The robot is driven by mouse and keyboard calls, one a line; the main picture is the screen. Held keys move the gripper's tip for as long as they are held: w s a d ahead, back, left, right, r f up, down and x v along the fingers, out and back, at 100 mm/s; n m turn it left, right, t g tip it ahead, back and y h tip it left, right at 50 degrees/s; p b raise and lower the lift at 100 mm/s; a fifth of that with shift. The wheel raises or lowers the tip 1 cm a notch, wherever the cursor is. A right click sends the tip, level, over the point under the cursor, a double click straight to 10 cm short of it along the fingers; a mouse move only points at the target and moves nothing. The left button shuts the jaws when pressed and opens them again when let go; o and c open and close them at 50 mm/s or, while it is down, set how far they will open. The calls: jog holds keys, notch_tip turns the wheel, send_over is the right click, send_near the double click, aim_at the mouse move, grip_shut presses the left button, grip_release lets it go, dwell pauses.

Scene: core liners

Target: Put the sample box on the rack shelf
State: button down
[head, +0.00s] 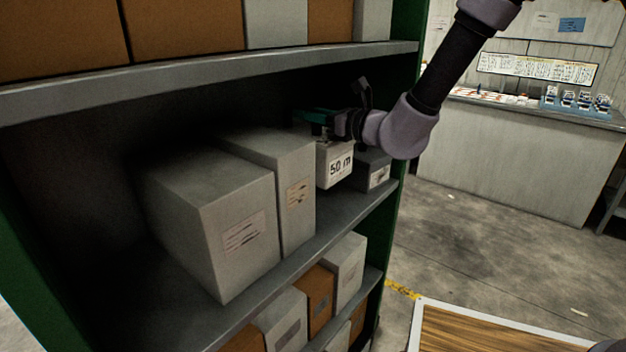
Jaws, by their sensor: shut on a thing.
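The sample box is a small pale box (336,165) with "50 m" printed on its front, in the head view. My gripper (318,122) reaches into the rack from the right and is shut on the top of this box. The fingertips are partly hidden by shadow. The box is at the middle rack shelf (318,240), between a tall grey-white box on its left and a small dark grey box on its right. I cannot tell whether its underside touches the shelf, or whether it touches its neighbours.
Two large grey-white boxes (215,210) fill the shelf's left part. The small dark grey box (375,172) stands near the right end. The upper shelf (200,75) and green post (407,25) bound the opening. A counter (530,155) stands behind at right, with clear floor before it.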

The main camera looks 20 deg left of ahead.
aim_at(341, 162)
jog(key=f, duration=0.5)
jog(key=shift+a+f, duration=0.2)
jog(key=shift+f, duration=2.25)
jog(key=c, duration=0.6)
grip_release()
jog(key=shift+d+f, duration=0.1)
jog(key=shift+c, duration=0.2)
jog(key=v, duration=1.2)
jog(key=shift+r, duration=0.25)
